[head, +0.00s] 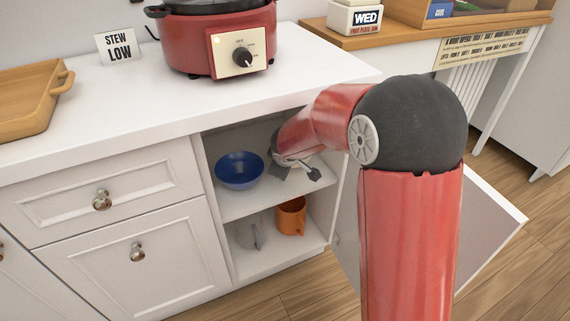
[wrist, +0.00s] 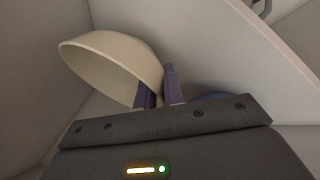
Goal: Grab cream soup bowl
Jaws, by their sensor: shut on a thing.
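The cream soup bowl (wrist: 120,58) shows in the wrist view, up and left of my gripper's body. My gripper (wrist: 159,88) is shut on its rim, with one purple finger on each side of the wall. The bowl looks tilted in that view. In the head view my gripper (head: 284,168) reaches into the open cabinet at upper-shelf height, to the right of the blue bowl. I cannot make out the cream bowl in the head view; the arm and the cabinet hide it.
The blue bowl (head: 239,170) sits on the upper shelf; a sliver of it shows in the wrist view (wrist: 213,97). An orange mug (head: 291,217) and a grey mug (head: 248,236) stand on the lower shelf. The counter (head: 130,105) overhangs the cabinet. The cabinet door (head: 490,225) is open at right.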

